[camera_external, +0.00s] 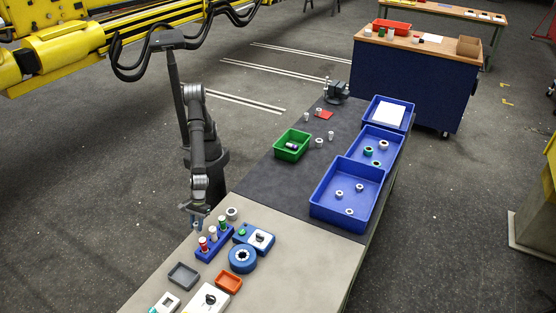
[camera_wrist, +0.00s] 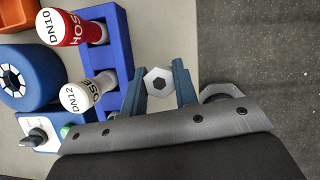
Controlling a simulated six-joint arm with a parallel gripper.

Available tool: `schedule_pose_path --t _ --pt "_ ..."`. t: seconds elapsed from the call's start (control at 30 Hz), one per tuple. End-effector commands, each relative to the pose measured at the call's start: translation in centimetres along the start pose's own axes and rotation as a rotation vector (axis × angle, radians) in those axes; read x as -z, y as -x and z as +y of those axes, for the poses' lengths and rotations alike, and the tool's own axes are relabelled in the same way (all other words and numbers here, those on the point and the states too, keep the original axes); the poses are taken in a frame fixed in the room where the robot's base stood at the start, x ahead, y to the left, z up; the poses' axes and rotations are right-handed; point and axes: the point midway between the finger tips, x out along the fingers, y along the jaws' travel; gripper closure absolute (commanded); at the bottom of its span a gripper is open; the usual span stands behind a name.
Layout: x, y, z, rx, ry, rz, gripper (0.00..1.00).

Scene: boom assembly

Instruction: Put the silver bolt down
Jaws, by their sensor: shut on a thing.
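My gripper (camera_wrist: 160,82) is shut on the silver bolt (camera_wrist: 157,80), whose hexagonal head with a dark socket shows between the two blue fingers in the wrist view. In the external view my gripper (camera_external: 197,222) hangs low at the left edge of the grey table, beside the blue rack (camera_external: 214,243). The bolt cannot be made out there. In the wrist view the rack (camera_wrist: 124,40) is just left of the fingers. I cannot tell whether the bolt touches the table.
The rack holds a red DN10 piece (camera_wrist: 72,28) and a white DN12 piece (camera_wrist: 82,97). A grey ring (camera_external: 232,213) stands right of the gripper. A blue ring (camera_external: 242,259), orange tray (camera_external: 228,284) and dark tray (camera_external: 183,275) lie nearby. The dark mat (camera_external: 262,188) has clear room.

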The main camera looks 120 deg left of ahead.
Motion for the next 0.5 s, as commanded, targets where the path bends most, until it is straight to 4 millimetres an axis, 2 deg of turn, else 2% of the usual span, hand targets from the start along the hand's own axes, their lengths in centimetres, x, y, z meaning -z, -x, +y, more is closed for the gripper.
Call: schedule_pose_path --t 0.3,0.5 --pt "1.5 -3.6 -0.1 0.001 0.000 0.002 1.00" --pt "1.5 -3.6 0.0 0.000 0.000 -0.001 1.00"
